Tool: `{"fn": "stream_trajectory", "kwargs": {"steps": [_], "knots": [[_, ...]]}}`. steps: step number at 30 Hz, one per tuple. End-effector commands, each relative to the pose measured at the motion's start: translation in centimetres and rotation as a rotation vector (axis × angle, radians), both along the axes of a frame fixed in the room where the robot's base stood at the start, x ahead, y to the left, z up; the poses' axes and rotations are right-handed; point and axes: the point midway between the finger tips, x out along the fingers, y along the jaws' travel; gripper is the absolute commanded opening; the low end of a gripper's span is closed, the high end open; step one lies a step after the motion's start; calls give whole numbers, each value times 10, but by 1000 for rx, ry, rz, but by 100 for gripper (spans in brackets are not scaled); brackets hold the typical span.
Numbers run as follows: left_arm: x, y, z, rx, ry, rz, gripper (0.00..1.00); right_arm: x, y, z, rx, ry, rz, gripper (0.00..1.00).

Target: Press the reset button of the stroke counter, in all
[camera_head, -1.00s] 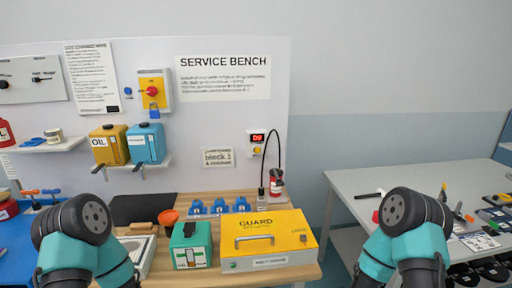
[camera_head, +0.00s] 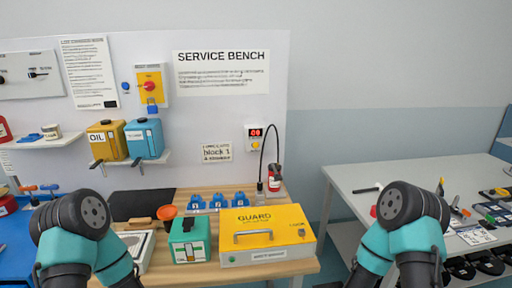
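The stroke counter (camera_head: 252,137) is a small pale box on the wall panel, right of the middle, with a lit red display (camera_head: 256,132) on top. Its digits are too small to read surely. A round yellow button (camera_head: 256,145) sits below the display, with nothing touching it. A dark cable arches beside the counter down to the bench. My two arms show only as teal and black links at the lower left and lower right. Neither gripper shows, and both arm links are well apart from the counter.
The wooden bench below holds a yellow guard box (camera_head: 267,238), a green box (camera_head: 189,241), blue blocks (camera_head: 218,201) and a red container (camera_head: 274,178). Oil cans (camera_head: 108,141) stand on a wall shelf at left. The air before the counter is clear.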

Motion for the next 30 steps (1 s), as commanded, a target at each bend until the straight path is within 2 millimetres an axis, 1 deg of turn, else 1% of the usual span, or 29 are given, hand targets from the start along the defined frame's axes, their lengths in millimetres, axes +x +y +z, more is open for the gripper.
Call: {"fn": "stream_trajectory", "kwargs": {"steps": [1,7,30], "knots": [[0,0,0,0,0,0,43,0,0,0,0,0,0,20],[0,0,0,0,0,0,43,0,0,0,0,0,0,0],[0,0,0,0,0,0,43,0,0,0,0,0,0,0]]}}
